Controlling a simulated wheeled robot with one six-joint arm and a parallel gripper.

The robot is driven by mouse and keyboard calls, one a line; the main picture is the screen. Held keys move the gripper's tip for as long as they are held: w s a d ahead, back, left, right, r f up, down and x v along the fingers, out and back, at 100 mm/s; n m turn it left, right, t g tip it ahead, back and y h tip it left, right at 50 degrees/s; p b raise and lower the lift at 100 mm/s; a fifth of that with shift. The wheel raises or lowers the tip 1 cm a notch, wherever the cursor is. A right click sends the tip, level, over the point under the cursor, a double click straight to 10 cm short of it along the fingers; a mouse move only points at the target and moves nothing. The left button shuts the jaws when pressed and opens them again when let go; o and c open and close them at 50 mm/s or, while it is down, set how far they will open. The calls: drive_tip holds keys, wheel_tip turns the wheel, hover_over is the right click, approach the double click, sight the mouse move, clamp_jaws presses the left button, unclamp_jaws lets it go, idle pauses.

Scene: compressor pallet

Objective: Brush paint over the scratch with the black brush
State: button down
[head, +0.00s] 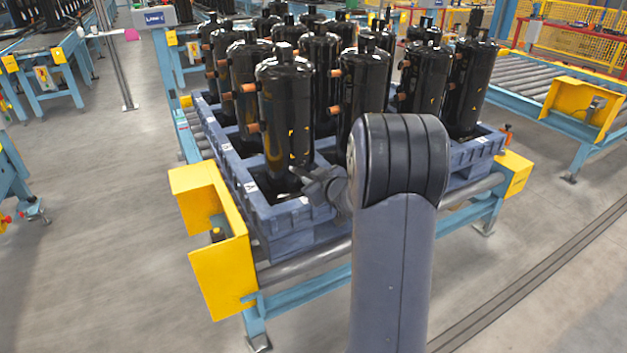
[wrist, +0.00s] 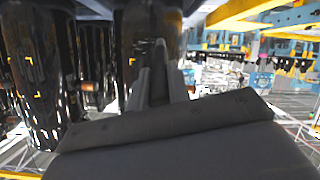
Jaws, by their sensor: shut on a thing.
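Black cylindrical compressors stand upright in a blue pallet (head: 231,165). The front-left compressor (head: 287,110) is closest to my gripper (head: 318,184), which is at its lower side. In the wrist view, my gripper (wrist: 160,82) points at a glossy black compressor (wrist: 143,40). Its fingers are closed around a slim dark thing, apparently the black brush (wrist: 160,52). The brush tip is near the compressor's surface, but I cannot tell whether it touches. I cannot pick out the scratch in either view. My arm hides part of the pallet in the head view.
The pallet rests on a roller conveyor with yellow end guards (head: 220,245). Copper-coloured stubs (head: 249,88) stick out from the compressors' sides. Another roller conveyor (head: 520,80) stands at the right. Open grey floor (head: 100,230) lies to the left.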

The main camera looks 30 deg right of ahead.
drive_tip(key=shift+w, duration=0.15)
drive_tip(key=d+p, duration=0.5)
drive_tip(key=d, duration=0.1)
idle(0.7)
